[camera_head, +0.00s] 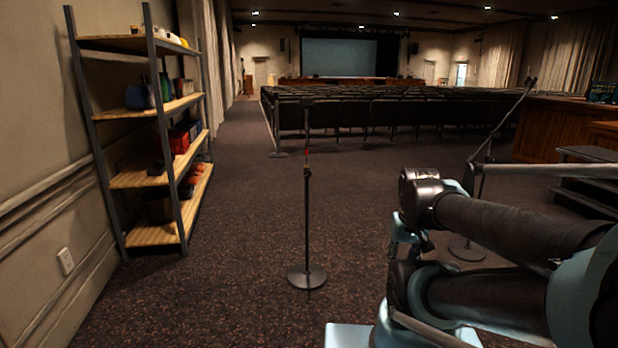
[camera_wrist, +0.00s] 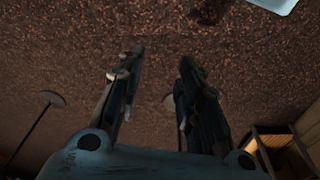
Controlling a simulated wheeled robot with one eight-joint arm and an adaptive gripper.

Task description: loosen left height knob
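A black microphone stand (camera_head: 307,215) stands upright on the carpet in the middle of the head view, with a round base and a small collar-like knob (camera_head: 307,171) partway up its pole. A second stand (camera_head: 478,195) with a slanted boom is to its right, partly behind my arm. In the wrist view my gripper (camera_wrist: 160,75) has its two fingers apart with only carpet between them. A stand with a round base (camera_wrist: 50,98) shows at the left of the wrist view, clear of the fingers. My gripper touches neither stand; its fingertips are hard to make out in the head view.
A shelf unit (camera_head: 160,180) with several items stands along the left wall; shelving (camera_wrist: 275,148) also shows at the lower right of the wrist view. Rows of seats (camera_head: 390,115) fill the back. A wooden desk (camera_head: 545,130) is at right. Carpet around the middle stand is clear.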

